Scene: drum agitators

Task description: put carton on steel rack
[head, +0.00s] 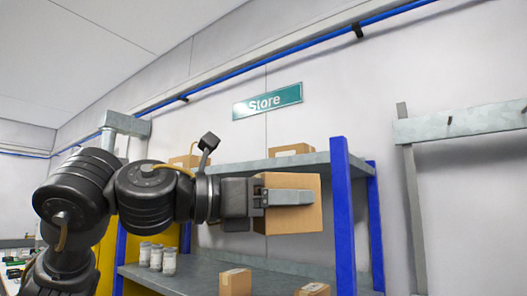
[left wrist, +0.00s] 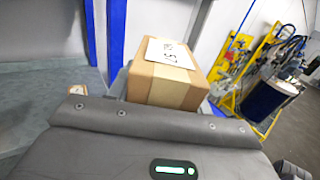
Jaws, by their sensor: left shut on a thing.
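My left gripper (head: 284,197) is shut on a brown carton (head: 304,218), held up in front of the steel rack. In the left wrist view the same carton (left wrist: 166,82) shows a white label and pale tape, beyond the grey gripper body. The steel rack (head: 240,167) has blue posts and grey shelves; the carton overlaps the space between its upper and lower shelf in the head view. I cannot tell the exact distance between carton and rack. My right gripper is not in view.
On the upper shelf stand small cartons (head: 291,150). On the lower shelf (head: 195,275) are several jars (head: 156,257), a carton (head: 235,283) and another (head: 312,290). A green Store sign (head: 267,102) hangs on the wall. A blue drum (left wrist: 265,100) shows in the left wrist view.

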